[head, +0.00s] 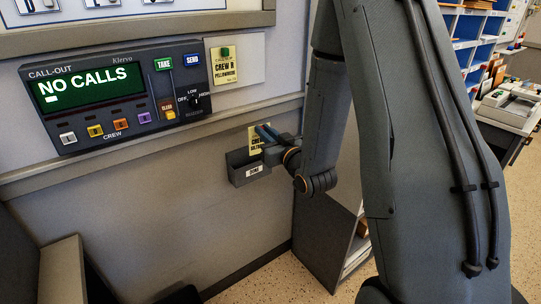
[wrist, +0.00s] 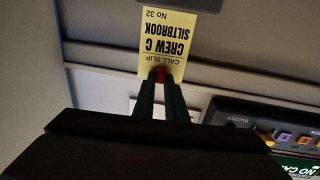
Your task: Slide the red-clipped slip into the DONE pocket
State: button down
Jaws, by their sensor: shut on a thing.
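The yellow call slip (head: 256,138) is upright in front of the wall, just above the dark DONE pocket (head: 238,170). In the wrist view the slip (wrist: 170,40) appears upside down and reads CREW C SILTBROOK, No 32. Its red clip (wrist: 160,75) sits between the fingertips of my gripper (wrist: 160,82), which is shut on it. The slip's lower end meets the pocket's dark edge (wrist: 180,4); I cannot tell whether it is inside. In the head view my gripper (head: 268,136) covers part of the slip and hides the clip.
A call-out panel (head: 118,92) reading NO CALLS is on the wall at the left. A green-clipped slip (head: 225,66) for CREW R hangs right of it. A wall ledge (head: 150,147) runs above the pocket. A low shelf unit (head: 330,235) stands below my arm.

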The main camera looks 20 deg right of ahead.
aim_at(255, 133)
jog(key=shift+w+a+f+n+y+b, duration=0.25)
jog(key=shift+w+a+f+y+b, duration=0.15)
jog(key=shift+w+b, duration=0.5)
jog(key=shift+w+a+f+n+y+b, duration=0.2)
jog(key=shift+w+f+y+b, duration=0.2)
jog(key=shift+w+b, duration=0.5)
jog(key=shift+w+a+f+n+y+b, duration=0.3)
jog(key=shift+w+f+b, duration=0.2)
jog(key=shift+w+b, duration=0.35)
jog(key=shift+s+f, duration=0.1)
jog(key=shift+s, duration=0.1)
notch_tip(255, 133, down, 8)
jog(key=b, duration=0.6)
jog(key=shift+f, duration=0.25)
dwell(0.9)
dwell(0.4)
jog(key=c, duration=1.7)
grip_release()
